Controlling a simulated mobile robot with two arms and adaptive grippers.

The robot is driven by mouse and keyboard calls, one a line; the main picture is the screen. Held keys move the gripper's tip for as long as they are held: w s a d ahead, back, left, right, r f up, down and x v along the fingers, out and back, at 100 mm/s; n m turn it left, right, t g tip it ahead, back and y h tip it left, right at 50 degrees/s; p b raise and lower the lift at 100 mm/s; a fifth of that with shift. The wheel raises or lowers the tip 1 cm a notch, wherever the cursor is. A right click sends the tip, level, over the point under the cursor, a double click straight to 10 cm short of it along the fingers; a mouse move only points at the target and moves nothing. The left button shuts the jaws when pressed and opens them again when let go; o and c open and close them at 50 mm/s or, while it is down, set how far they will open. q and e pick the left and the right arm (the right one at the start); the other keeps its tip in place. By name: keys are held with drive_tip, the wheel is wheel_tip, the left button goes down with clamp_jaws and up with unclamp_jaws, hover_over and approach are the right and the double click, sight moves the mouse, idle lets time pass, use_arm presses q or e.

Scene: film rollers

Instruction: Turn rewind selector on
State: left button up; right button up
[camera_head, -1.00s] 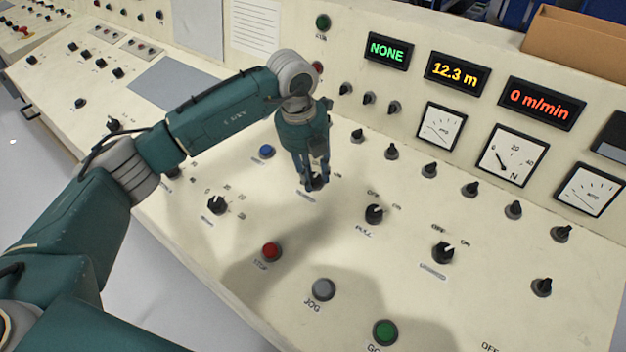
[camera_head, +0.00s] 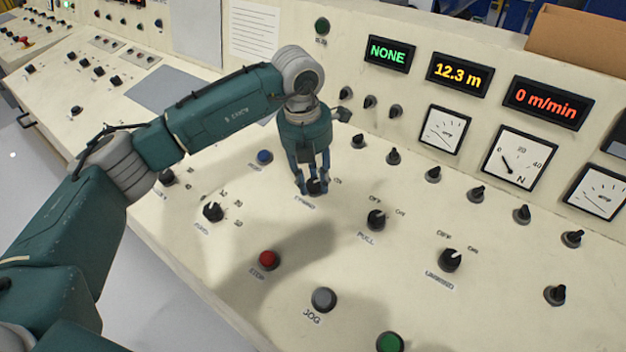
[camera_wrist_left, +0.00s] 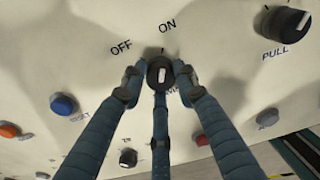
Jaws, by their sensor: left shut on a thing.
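My left gripper (camera_head: 313,184) reaches down to a black selector knob (camera_head: 315,187) on the sloping cream panel. Its fingers are shut on that knob. In the left wrist view the knob (camera_wrist_left: 160,72) sits between the fingertips, with OFF printed at its upper left and ON above it. Its white mark points roughly up the picture, toward the ON side. The label below the knob is partly hidden by a finger, so I cannot read it fully. My right gripper is not in view.
The PULL knob (camera_head: 376,220) and another labelled knob (camera_head: 450,260) stand to the right. A blue button (camera_head: 264,157), red STOP button (camera_head: 268,259), grey JOG button (camera_head: 323,299) and green button (camera_head: 389,343) surround the area. The green display (camera_head: 389,53) reads NONE.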

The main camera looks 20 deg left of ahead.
sight(308, 188)
use_arm(q)
drive_tip(key=shift+r, duration=0.1)
drive_tip(key=o, duration=1.1)
drive_tip(key=shift+o, duration=0.2)
wheel_tip(308, 188, up, 12)
drive_tip(key=s, duration=0.1)
drive_tip(key=shift+s+a, duration=0.3)
drive_tip(key=shift+s, duration=0.05)
